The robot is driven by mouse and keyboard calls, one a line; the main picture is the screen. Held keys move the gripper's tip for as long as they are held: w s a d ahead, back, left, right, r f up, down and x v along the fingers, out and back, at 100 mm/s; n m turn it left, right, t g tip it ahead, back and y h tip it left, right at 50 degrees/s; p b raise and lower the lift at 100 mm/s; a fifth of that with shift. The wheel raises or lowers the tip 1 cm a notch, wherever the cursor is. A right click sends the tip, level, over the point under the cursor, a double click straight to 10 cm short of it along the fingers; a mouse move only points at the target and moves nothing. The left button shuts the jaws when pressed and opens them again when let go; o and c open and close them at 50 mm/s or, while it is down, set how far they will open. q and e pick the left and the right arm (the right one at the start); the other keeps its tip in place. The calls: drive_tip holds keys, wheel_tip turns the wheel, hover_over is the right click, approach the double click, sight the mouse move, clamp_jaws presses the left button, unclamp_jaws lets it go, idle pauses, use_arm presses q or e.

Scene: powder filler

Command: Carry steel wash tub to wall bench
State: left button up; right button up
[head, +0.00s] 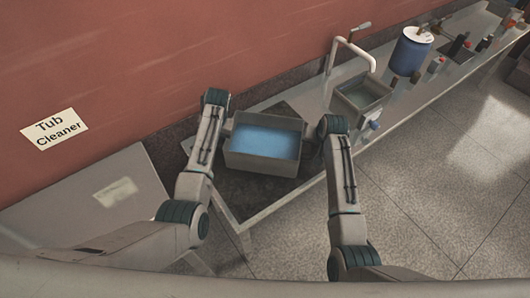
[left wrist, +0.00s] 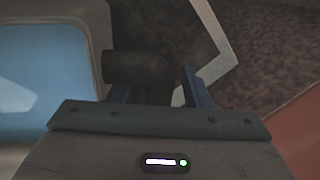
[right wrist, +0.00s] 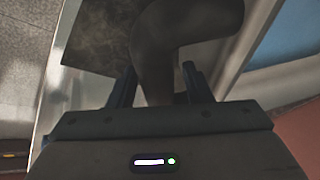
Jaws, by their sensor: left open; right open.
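The grey steel wash tub (head: 262,165) holds blue liquid and stands upright on the near end of a long bench (head: 238,212) along the red wall. My left gripper (left wrist: 157,85) is open at the tub's left end, with its dark handle (left wrist: 140,67) between or just beyond the fingers. My right gripper (right wrist: 160,82) is open at the right end, with the other dark handle (right wrist: 165,45) between its fingers. I cannot tell whether either gripper touches its handle. In the head view my wrists largely hide both grippers.
A sink (head: 375,97) with a white tap (head: 350,45) is right of the tub. A blue drum (head: 411,55) and several small items stand farther along. A grey surface (head: 65,215) lies at left below a "Tub Cleaner" sign (head: 54,129). The floor (head: 420,190) at right is clear.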

drive_tip(key=shift+r, duration=0.1)
drive_tip(key=shift+s+r, duration=0.1)
drive_tip(key=shift+r, duration=0.1)
use_arm(q)
wheel_tip(320, 180, up, 11)
drive_tip(key=d, duration=0.2)
drive_tip(key=shift+s+r, duration=0.15)
drive_tip(key=shift+s, duration=0.1)
use_arm(e)
drive_tip(key=v, duration=1.1)
drive_tip(key=shift+r, duration=0.2)
use_arm(q)
drive_tip(key=shift+d, duration=0.15)
use_arm(e)
drive_tip(key=shift+s+d, duration=0.1)
drive_tip(key=shift+d, duration=0.05)
